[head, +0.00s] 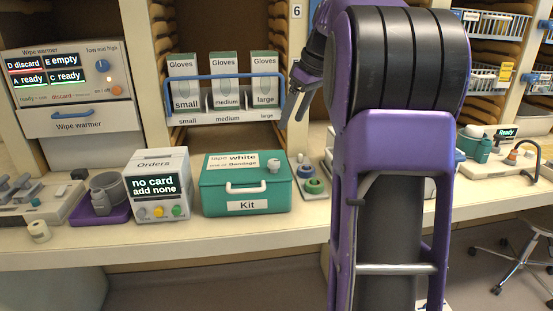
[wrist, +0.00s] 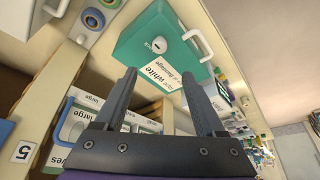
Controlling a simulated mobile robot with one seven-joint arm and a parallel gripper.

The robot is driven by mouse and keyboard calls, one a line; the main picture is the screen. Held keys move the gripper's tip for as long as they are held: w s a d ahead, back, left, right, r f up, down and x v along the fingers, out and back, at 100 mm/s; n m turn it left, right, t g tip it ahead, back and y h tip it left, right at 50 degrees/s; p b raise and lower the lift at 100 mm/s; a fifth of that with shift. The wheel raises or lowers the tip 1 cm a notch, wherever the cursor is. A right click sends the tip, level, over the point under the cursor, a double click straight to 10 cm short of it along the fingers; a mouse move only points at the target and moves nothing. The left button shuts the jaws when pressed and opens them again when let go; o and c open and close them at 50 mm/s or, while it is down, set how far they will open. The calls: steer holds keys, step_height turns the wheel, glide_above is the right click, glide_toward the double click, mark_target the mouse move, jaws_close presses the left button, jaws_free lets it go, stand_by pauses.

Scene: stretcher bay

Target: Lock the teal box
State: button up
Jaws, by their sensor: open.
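The teal box (head: 245,202) labelled Kit sits shut on the counter, with a pale handle (head: 245,187) on its front. A white label (head: 232,162) and a round grey-white knob (head: 273,166) are on its lid. In the wrist view the teal box (wrist: 135,38) is beyond the fingers, with the knob (wrist: 161,38) on top. I cannot tell from the knob whether the box is locked. My gripper (head: 292,113) is open and empty, above and to the right of the box, apart from it. Its two fingers also show in the wrist view (wrist: 159,76).
An Orders device (head: 158,189) stands left of the box, reading "no card add none". A glove rack (head: 226,103) with a blue rail is behind and above. The counter's front strip (head: 240,230) is clear.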

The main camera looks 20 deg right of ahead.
mark_target(274, 161)
steer(key=b+x, duration=0.2)
steer(key=x, duration=1.2)
steer(key=shift+f, duration=0.1)
jaws_close()
